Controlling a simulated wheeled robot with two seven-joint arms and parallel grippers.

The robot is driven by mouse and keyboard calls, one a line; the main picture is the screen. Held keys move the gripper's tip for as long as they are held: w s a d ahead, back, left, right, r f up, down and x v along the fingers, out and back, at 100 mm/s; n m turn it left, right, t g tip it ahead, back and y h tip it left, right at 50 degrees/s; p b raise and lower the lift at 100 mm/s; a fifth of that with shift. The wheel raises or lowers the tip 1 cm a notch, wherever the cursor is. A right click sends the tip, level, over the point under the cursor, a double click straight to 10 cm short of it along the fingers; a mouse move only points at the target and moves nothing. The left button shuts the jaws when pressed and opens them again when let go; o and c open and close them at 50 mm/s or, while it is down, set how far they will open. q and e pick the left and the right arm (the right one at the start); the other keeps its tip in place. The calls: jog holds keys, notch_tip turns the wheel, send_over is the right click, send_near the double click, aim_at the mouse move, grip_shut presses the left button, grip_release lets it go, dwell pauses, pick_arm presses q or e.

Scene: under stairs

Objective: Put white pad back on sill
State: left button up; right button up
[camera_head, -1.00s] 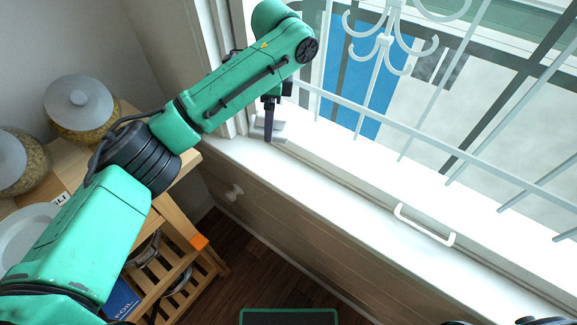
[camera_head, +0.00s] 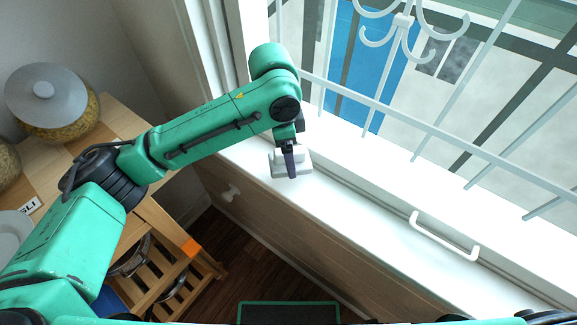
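The white pad (camera_head: 304,161) is at my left gripper (camera_head: 290,165), over the left end of the white window sill (camera_head: 345,200). Its pale sides show on both sides of a dark finger. The gripper points down and appears shut on the pad, with the far finger hidden. I cannot tell whether the pad touches the sill or hangs just above it. My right gripper is not in view.
A white handle (camera_head: 443,238) stands on the sill to the right. White window bars (camera_head: 420,125) rise behind the sill. A wooden shelf unit (camera_head: 150,215) with a lidded jar (camera_head: 47,105) stands at the left. The middle of the sill is clear.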

pick_arm(q)
notch_tip(320, 180, down, 4)
jog(key=shift+f, duration=0.3)
jog(key=shift+c, duration=0.6)
jog(key=o, duration=1.1)
jog(key=shift+o, duration=0.2)
jog(key=r, duration=0.4)
jog(key=a+r, duration=0.1)
jog(key=r, duration=0.7)
jog(key=shift+s+a, duration=0.1)
jog(key=shift+a, duration=0.1)
